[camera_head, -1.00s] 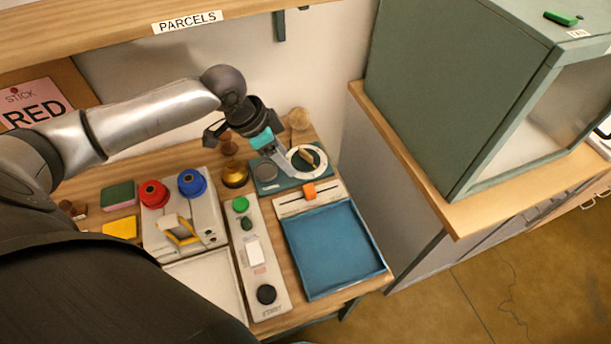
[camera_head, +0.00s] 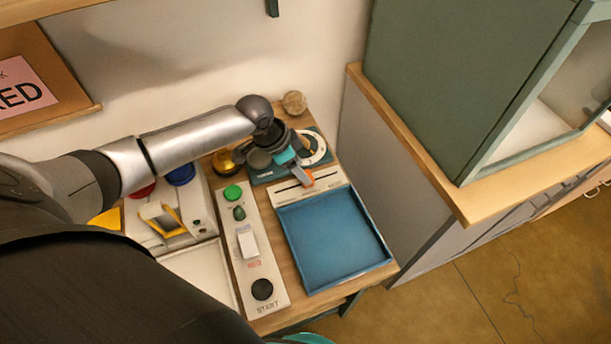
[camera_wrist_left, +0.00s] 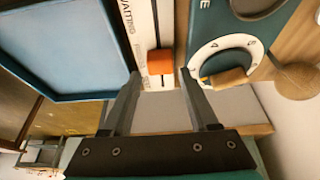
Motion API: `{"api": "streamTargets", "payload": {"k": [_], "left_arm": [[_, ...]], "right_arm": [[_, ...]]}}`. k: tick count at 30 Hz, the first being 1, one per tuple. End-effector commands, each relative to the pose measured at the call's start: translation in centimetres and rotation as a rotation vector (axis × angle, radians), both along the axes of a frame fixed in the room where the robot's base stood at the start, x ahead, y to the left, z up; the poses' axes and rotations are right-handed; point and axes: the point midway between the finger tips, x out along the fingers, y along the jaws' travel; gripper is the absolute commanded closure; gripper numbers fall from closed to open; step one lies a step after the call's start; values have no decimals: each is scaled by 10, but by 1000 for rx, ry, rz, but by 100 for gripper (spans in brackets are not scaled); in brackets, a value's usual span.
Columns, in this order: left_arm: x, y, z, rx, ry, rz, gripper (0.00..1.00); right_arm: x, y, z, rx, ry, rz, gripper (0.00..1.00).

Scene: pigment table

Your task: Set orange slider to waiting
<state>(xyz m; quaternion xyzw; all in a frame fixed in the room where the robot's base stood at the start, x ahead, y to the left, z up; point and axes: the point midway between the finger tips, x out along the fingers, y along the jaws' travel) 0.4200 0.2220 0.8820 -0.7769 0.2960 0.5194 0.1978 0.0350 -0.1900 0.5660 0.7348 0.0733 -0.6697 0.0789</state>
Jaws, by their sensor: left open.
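The orange slider (camera_head: 308,179) sits partway along the slot of a white strip (camera_head: 333,178) behind the blue tray. In the left wrist view the orange slider (camera_wrist_left: 160,62) appears just beyond and between my fingertips. The word WAITING is printed beside the slot, toward the top of that view, away from the slider. My left gripper (camera_head: 299,170) is open, with its fingers over the strip; it also shows in the left wrist view (camera_wrist_left: 159,78). I cannot tell whether the fingers reach down around the slider. My right gripper is not in view.
The blue tray (camera_head: 334,246) is empty in front of the strip. A white dial (camera_head: 322,150) with a wooden pointer is close behind it. A button panel (camera_head: 275,288) with green and black buttons lies left of the tray. A green cabinet (camera_head: 450,80) stands to the right.

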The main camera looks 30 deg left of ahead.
Motion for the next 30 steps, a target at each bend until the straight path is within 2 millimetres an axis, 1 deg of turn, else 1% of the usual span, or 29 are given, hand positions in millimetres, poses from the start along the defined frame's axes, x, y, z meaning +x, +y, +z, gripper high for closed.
{"api": "streamTargets", "payload": {"k": [1,7,12,20,30], "left_arm": [[3,-3,-10,-1,1,1,40],[9,-8,-30,0,0,0,40],[11,-10,-36,1,-2,-1,40],[11,-10,-36,1,-1,-1,41],[11,-10,-36,1,-1,-1,79]], "right_arm": [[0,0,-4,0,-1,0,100],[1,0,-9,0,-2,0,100],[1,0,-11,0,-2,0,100],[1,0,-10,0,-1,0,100],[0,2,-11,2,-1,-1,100]]}}
